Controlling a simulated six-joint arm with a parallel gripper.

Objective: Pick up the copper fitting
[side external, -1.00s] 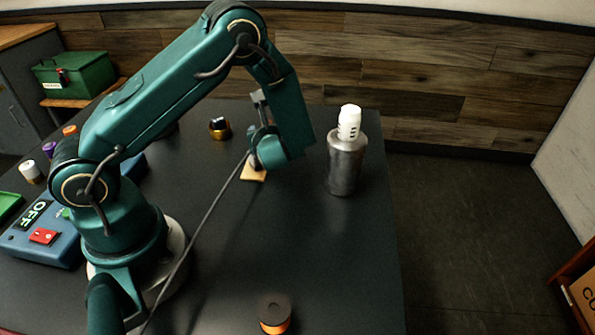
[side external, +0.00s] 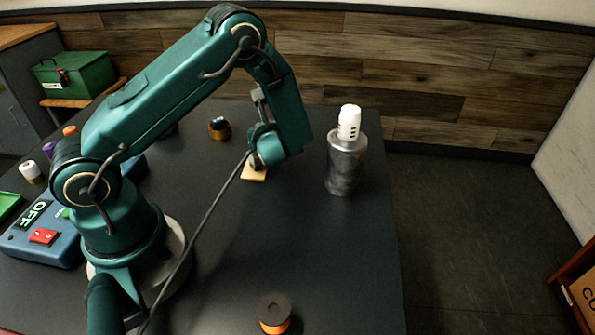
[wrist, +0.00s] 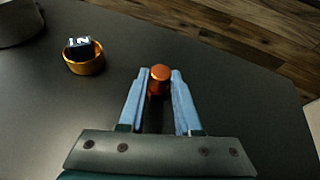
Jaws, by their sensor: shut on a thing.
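The copper fitting (wrist: 160,73) is a small, round, orange-brown piece with a flat top. In the wrist view it sits between the tips of the two blue fingers of my gripper (wrist: 159,82), which is shut on it. In the side external view my gripper (side external: 258,155) is low over the table, just above a small tan pad (side external: 253,175). The fitting itself is hidden there behind my gripper, so I cannot tell whether it touches the pad or the table.
A gold ring (wrist: 85,65) holding a dark piece stands on the dark table, also in the side view (side external: 219,130). A metal canister (side external: 346,168) with a white top stands right of my gripper. An orange and black spool (side external: 274,313) is at the front. The table between is clear.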

